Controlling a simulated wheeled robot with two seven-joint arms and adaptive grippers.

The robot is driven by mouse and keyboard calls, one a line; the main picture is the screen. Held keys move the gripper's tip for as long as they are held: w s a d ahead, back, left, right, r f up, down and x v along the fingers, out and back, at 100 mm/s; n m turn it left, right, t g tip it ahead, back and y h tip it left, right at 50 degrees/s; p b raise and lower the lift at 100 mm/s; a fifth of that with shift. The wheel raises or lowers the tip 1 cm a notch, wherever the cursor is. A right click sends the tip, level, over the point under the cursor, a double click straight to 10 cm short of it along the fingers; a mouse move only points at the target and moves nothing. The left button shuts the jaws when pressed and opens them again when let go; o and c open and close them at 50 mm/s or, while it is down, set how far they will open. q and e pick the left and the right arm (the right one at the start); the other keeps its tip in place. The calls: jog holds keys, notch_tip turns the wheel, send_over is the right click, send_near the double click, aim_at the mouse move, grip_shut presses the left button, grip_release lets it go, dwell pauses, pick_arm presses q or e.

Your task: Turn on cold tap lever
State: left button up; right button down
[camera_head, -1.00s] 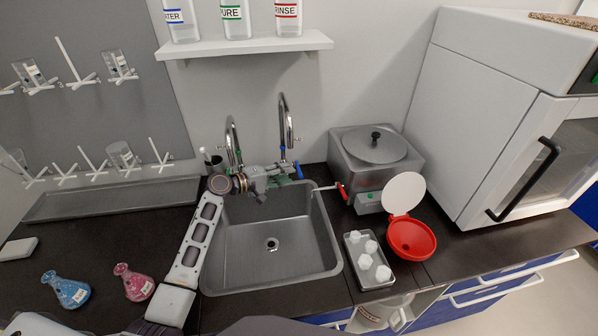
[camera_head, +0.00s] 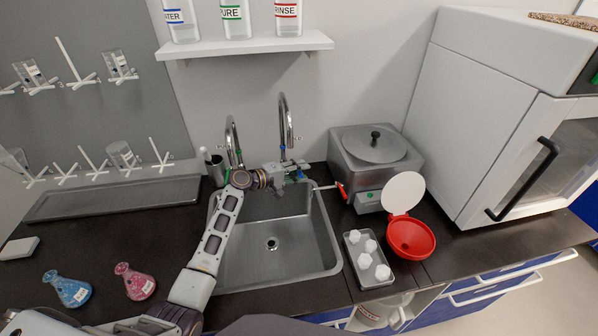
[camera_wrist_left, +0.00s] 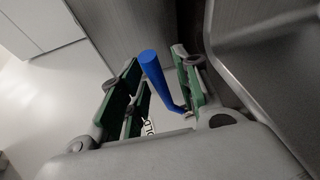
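The cold tap lever is a blue stick (camera_wrist_left: 160,80). In the left wrist view it stands between the two green-padded fingers, with a gap to the left finger; contact with the right finger is unclear. In the head view its small blue end (camera_head: 300,175) shows at the gripper, behind the sink. My left gripper (camera_head: 296,169) is open around the lever, and its fingers also show in the left wrist view (camera_wrist_left: 160,90). The right chrome tap (camera_head: 284,120) rises behind the gripper. My right gripper is not in view.
A grey sink (camera_head: 320,240) lies below the arm. A red-handled valve (camera_head: 342,190) and a metal bath (camera_head: 372,165) stand to the right. A pen cup (camera_head: 215,172) and another chrome tap (camera_head: 233,142) are to the left. Two flasks stand at the front left.

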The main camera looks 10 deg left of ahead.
pick_arm(q)
jog(key=c, duration=0.7)
grip_shut()
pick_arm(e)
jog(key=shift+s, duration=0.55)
